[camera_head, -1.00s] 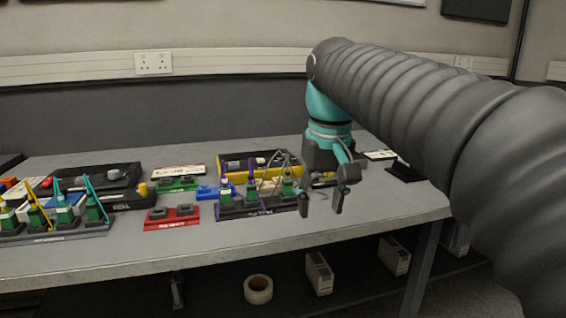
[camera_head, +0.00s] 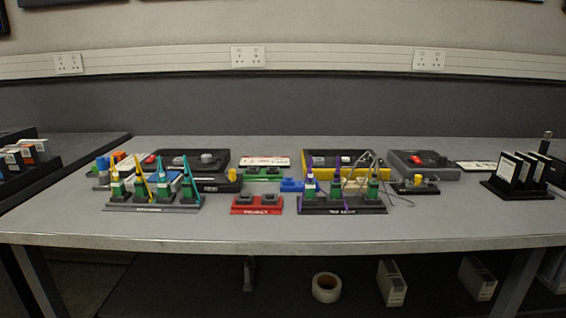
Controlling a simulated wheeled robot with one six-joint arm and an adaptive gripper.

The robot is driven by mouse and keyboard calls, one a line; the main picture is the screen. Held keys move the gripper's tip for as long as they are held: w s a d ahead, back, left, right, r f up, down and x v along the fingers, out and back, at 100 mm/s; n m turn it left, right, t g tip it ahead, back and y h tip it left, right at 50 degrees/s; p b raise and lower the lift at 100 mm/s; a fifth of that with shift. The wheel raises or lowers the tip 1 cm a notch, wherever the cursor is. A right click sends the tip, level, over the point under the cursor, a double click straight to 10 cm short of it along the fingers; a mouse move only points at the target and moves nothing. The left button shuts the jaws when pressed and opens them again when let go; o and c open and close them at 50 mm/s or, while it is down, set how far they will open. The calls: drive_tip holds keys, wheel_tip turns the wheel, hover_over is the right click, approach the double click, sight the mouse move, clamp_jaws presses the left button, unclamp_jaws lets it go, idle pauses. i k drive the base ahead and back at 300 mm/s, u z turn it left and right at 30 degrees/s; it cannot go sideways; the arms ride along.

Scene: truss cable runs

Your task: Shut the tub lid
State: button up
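I cannot make out which thing is the tub or whether a lid stands open. Three shallow boxes stand along the back of the table: a black one (camera_head: 215,173) at left, one with a yellow front (camera_head: 318,170) in the middle, and a dark grey one (camera_head: 440,173) at right. Each has small knobs or parts on top. A small blue-topped item (camera_head: 102,164) is at the far left, partly hidden by things around it. My gripper is not in view.
Two racks of green-based cones, left (camera_head: 150,208) and right (camera_head: 345,210), line the front, with a red block (camera_head: 257,208) between. A stand of black cards (camera_head: 515,188) is at right. The grey table's front strip (camera_head: 280,235) is clear.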

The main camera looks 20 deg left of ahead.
sight(172, 176)
drive_tip(key=u, duration=1.65)
drive_tip(key=k, duration=0.45)
drive_tip(key=z, duration=0.7)
drive_tip(key=i, duration=0.65)
drive_tip(key=u, duration=0.7)
